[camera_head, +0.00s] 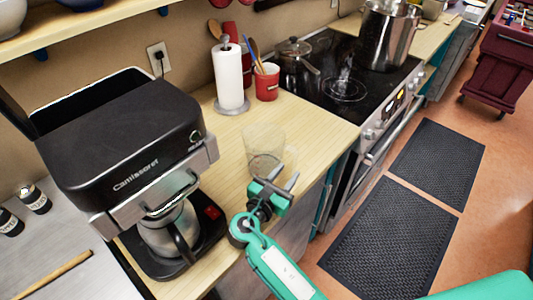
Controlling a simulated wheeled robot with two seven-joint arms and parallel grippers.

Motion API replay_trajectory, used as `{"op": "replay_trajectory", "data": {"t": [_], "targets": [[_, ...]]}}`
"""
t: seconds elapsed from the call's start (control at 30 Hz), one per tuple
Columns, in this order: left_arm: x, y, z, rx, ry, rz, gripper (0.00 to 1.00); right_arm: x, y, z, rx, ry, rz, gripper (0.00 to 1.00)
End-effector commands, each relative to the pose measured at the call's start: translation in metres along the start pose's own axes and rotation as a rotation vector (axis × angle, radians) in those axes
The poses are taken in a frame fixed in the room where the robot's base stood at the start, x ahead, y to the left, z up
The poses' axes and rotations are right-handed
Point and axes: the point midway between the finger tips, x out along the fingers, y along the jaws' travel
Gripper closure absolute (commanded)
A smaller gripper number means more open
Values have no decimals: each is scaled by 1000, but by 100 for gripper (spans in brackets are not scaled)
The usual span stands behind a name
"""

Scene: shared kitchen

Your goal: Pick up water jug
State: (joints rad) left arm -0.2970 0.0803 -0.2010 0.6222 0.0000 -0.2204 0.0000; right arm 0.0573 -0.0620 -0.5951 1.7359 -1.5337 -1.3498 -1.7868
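A clear, see-through water jug (264,143) stands upright on the wooden counter, between the coffee maker and the stove. Its faint handle side faces right, towards the counter's front edge. My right gripper (274,182) is at the near lower side of the jug, with its grey fingers apart. The fingers overlap the jug's lower part in the picture; whether they touch it or go around the handle, I cannot tell. My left gripper is out of view.
A black coffee maker (120,135) with a steel carafe (168,230) stands left of the jug. Behind the jug are a paper towel roll (228,75) and a red mug (266,83). A stove (345,92) with pots is to the right. Dark mats (395,235) cover the floor.

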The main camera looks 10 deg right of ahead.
Motion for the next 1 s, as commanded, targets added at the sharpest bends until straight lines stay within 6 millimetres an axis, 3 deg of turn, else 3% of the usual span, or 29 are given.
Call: {"op": "replay_trajectory", "data": {"t": [0.3,0.57,0.77,1.0], "targets": [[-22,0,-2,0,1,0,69,42,-1,2,-3,-2,-1,66],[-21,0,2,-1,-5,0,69,49,-2,-2,0,1,1,66],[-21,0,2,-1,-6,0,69,49,-2,-2,-1,1,1,100],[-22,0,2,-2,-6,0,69,49,-1,-1,1,0,0,100]]}}
